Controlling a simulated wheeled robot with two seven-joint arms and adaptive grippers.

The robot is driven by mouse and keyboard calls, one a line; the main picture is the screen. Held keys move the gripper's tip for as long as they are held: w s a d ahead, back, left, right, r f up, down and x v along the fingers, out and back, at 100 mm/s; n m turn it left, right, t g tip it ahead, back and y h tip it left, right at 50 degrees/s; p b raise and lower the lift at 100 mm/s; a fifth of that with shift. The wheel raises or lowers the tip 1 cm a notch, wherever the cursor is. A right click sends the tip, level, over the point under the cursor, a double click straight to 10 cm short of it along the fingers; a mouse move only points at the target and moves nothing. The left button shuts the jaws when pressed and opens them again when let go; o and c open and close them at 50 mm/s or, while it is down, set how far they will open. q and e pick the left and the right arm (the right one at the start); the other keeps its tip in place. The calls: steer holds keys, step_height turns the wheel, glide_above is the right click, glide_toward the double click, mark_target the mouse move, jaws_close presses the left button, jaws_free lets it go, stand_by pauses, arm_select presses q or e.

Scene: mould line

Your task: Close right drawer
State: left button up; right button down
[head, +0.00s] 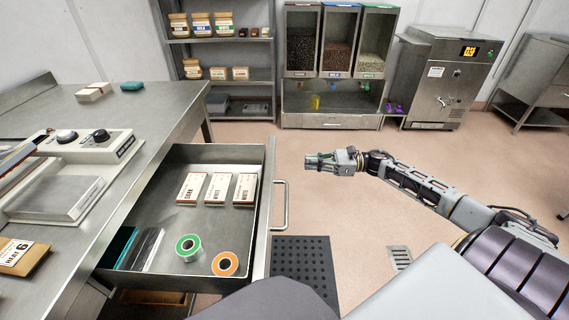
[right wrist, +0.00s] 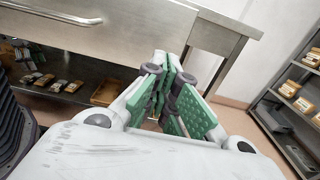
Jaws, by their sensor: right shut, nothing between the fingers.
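The right drawer (head: 160,205) is a steel drawer standing well open from the steel table in the head view. Its bar handle (head: 282,205) is on the front, at the drawer's right edge in the picture. My right gripper (head: 312,162) is over open floor, beyond the handle and to its right, apart from the drawer. Its fingers are together with nothing between them; the closed green-padded fingers also show in the right wrist view (right wrist: 168,90). My left gripper is not in view.
The steel table (head: 175,115) bears a machine with knobs (head: 85,145). Shelves (head: 225,75) and dispensers (head: 333,45) stand behind.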

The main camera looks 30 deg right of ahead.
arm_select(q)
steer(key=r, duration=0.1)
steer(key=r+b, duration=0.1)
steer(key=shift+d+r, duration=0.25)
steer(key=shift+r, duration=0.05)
arm_select(e)
steer(key=x, duration=0.9)
steer(key=shift+w+a, duration=0.1)
arm_select(q)
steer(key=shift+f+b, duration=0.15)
steer(key=shift+b, duration=0.15)
arm_select(e)
steer(key=shift+w+a, duration=0.1)
steer(key=shift+a, duration=0.05)
